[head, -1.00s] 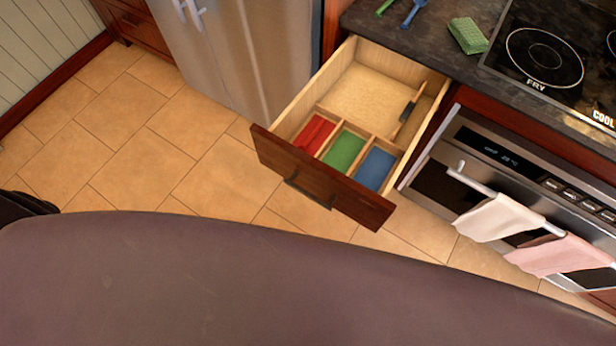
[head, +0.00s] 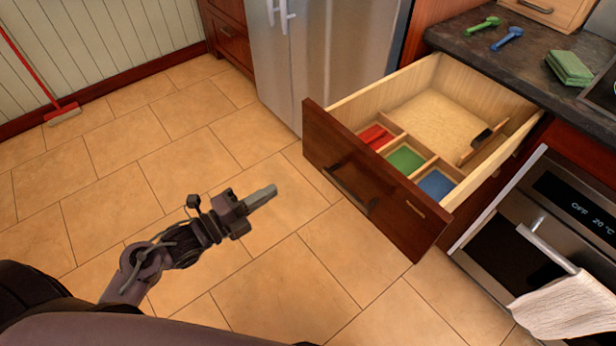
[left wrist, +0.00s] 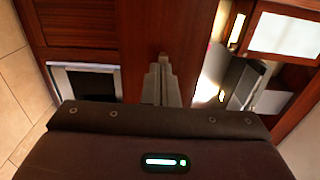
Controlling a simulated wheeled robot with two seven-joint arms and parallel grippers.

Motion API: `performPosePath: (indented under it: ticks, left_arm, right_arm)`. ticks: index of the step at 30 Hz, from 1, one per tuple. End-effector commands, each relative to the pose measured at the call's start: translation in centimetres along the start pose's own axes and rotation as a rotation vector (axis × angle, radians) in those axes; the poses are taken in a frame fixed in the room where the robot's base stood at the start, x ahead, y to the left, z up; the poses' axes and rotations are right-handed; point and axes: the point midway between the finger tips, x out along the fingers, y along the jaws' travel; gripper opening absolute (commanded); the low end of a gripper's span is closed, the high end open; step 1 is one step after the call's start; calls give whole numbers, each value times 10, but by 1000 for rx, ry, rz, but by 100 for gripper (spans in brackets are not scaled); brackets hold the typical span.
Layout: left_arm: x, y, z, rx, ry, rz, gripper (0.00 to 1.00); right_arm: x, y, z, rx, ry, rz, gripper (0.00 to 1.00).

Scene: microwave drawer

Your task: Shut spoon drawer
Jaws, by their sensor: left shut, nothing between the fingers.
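The spoon drawer (head: 375,185) is pulled well out from under the counter in the head view. Its dark wood front has a dark handle (head: 352,189). Inside are red, green and blue compartments (head: 405,159) and a dark-handled item (head: 482,137) towards the right side. My left gripper (head: 268,193) is shut and empty, in the air over the floor, to the left of the drawer front and apart from it. Its closed fingers also show in the left wrist view (left wrist: 161,70), against dark wood cabinetry. My right gripper is in neither view now.
A fridge (head: 330,60) stands left of the drawer. An oven (head: 530,240) with a towel (head: 570,308) is to its right. The tiled floor before the drawer is clear.

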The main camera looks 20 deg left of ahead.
Motion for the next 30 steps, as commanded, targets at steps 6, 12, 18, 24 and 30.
performPosePath:
  ticks: [6,12,18,24,30]
  left_arm:
    - [31,-4,0,1,0,-6,0]
    - [75,-4,1,-1,-2,-6,0]
    - [113,-3,1,-3,-2,-4,0]
    - [133,-2,1,-1,-2,-1,0]
    - [138,-1,0,-1,-2,0,0]
  right_arm:
    - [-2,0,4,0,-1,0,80]
    - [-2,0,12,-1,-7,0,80]
    - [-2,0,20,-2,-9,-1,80]
    - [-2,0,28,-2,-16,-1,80]
    - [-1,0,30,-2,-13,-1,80]
